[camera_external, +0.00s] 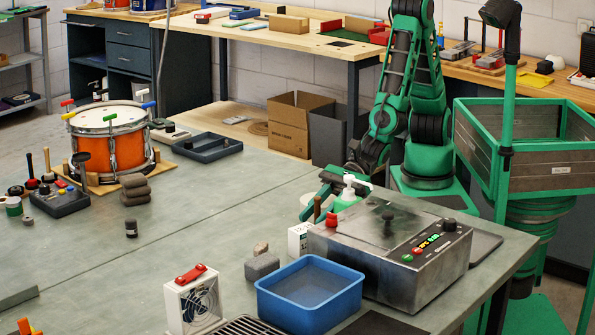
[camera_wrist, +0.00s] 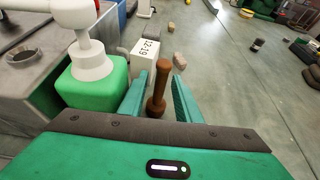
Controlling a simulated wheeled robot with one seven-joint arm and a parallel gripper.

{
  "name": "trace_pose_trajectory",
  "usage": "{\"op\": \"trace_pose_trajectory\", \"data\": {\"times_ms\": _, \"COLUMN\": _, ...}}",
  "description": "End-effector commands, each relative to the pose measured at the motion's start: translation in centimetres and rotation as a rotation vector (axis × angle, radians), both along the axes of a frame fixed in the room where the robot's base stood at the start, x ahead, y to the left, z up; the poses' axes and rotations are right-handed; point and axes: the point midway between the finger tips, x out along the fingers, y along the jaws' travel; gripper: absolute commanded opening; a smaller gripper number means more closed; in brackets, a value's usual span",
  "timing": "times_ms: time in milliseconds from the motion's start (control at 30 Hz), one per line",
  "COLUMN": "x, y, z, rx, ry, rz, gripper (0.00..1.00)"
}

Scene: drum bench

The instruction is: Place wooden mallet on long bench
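The wooden mallet (camera_wrist: 157,98), a brown turned piece with a wider end and a slim part, is between my gripper's two green fingers in the wrist view. In the external view a brown upright piece, apparently the mallet (camera_external: 317,208), shows beside my gripper (camera_external: 322,187), left of the grey metal box. My gripper (camera_wrist: 158,80) has its fingers apart around the mallet. Narrow gaps seem to show beside it; contact cannot be made out. The long bench is probably the wooden-topped bench (camera_external: 283,42) along the back.
A green pump bottle (camera_wrist: 92,82) stands close left of my fingers, with a white box (camera_wrist: 147,57) just beyond. The metal control box (camera_external: 395,250) and blue tray (camera_external: 309,292) are near. An orange drum (camera_external: 112,140) stands at left. The grey table middle (camera_external: 190,235) is mostly clear.

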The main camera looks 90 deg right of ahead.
Motion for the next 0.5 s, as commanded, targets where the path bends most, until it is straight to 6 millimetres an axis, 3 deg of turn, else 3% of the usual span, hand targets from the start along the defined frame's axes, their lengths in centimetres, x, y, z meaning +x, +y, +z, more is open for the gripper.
{"op": "trace_pose_trajectory", "data": {"times_ms": 267, "x": 0.0, "y": 0.0, "z": 0.3, "rx": 0.001, "ry": 0.001, "rz": 0.000, "gripper": 0.30}}
{"op": "trace_pose_trajectory", "data": {"times_ms": 500, "x": -2.1, "y": -2.2, "z": 1.6, "rx": 0.001, "ry": -0.001, "rz": 0.000, "gripper": 0.30}}
